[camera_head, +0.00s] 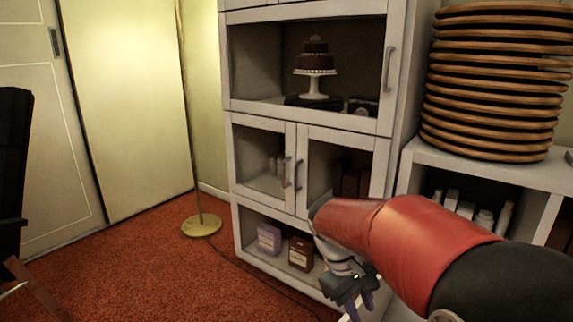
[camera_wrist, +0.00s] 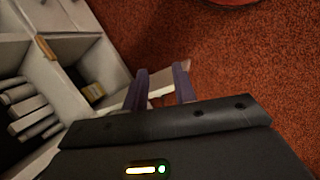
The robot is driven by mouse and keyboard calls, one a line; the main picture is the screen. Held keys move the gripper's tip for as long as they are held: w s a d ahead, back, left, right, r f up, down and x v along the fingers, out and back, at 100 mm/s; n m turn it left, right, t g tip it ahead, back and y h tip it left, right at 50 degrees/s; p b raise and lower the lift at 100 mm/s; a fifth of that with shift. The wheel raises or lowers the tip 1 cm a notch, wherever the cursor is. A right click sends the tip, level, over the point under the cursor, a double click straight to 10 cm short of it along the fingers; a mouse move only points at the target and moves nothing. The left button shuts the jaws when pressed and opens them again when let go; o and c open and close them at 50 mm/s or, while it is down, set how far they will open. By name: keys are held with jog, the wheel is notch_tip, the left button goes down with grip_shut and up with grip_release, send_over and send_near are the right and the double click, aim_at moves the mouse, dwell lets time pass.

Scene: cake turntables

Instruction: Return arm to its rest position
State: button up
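My gripper (camera_head: 358,300) hangs low in front of the white cabinet, at the end of my red and black arm, in the head view. In the wrist view my gripper (camera_wrist: 162,85) shows two dark purple fingers with a gap between them. My forearm hides part of the cabinet's lower right side in the head view.
The white cabinet (camera_head: 233,118) holds a tiered cake (camera_head: 315,56) on a white stand behind glass. A stack of round wooden boards (camera_head: 492,95) stands on a shelf unit (camera_head: 490,168) at right. A lamp base (camera_head: 201,226) stands left. Red carpet (camera_head: 150,270) is open in front.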

jog(key=s+r+m+t+y+p, duration=0.2)
jog(key=s+r+m+t, duration=0.1)
jog(key=s, duration=0.4)
jog(key=s+r+m+t+y+p, duration=0.2)
jog(key=s+r+m+t, duration=0.1)
jog(key=s+r, duration=0.3)
jog(key=shift+s+d+m+t, duration=0.3)
jog(key=shift+s+d+t, duration=0.1)
jog(key=shift+s, duration=0.75)
